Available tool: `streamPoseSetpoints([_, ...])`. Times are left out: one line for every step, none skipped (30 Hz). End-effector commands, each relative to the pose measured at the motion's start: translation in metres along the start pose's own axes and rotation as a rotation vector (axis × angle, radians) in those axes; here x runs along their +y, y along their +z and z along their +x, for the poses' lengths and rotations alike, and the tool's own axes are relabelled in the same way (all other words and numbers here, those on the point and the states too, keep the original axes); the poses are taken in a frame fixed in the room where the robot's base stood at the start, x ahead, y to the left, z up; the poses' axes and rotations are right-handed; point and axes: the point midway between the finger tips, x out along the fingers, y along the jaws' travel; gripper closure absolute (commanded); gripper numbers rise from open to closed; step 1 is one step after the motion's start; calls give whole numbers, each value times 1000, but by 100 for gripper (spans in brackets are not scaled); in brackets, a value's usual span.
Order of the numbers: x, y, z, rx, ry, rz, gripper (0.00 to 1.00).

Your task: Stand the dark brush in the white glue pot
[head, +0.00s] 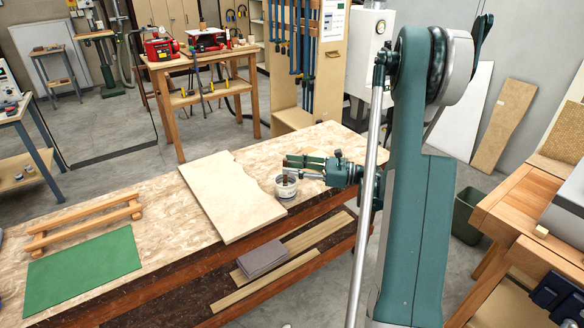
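A small whitish pot (286,189) with a grey band stands on the workbench, by the right edge of a pale board. I take it to be the glue pot. My gripper (288,166) reaches in from the right, lying nearly level, with its fingertips just above the pot. A small dark piece shows between the fingertips and the pot's mouth. I cannot tell whether it is the dark brush or part of a finger. The brush is not clearly seen elsewhere. The view is too small to show whether the fingers are closed on anything.
The pale board (232,195) lies left of the pot on the workbench (165,218). A green mat (84,270) and a wooden rack (85,225) lie farther left. A shelf below holds a grey stack (262,259) and wood strips. Another wooden bench (530,205) stands at right.

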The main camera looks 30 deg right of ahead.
Motion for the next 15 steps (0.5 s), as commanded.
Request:
streamPoseSetpoints([0, 0, -1, 0, 0, 0, 68])
streamPoseSetpoints([0, 0, -1, 0, 0, 0, 68])
streamPoseSetpoints([0, 0, -2, 0, 0, 0, 68])
streamPoseSetpoints([0, 0, -3, 0, 0, 0, 68])
streamPoseSetpoints([0, 0, -4, 0, 0, 0, 68])
streamPoseSetpoints([0, 0, -6, 0, -1, 0, 68])
streamPoseSetpoints([0, 0, -8, 0, -1, 0, 68])
streamPoseSetpoints([0, 0, -10, 0, -2, 0, 68])
streamPoseSetpoints([-1, 0, -14, 0, -2, 0, 68])
streamPoseSetpoints([-1, 0, -17, 0, -3, 0, 68])
streamPoseSetpoints([-1, 0, -20, 0, -3, 0, 68])
streamPoseSetpoints([-1, 0, -24, 0, -2, 0, 68])
streamPoseSetpoints([0, 0, -28, 0, -2, 0, 68])
streamPoseSetpoints([-1, 0, -31, 0, -2, 0, 68])
streamPoseSetpoints([-1, 0, -37, 0, -3, 0, 68])
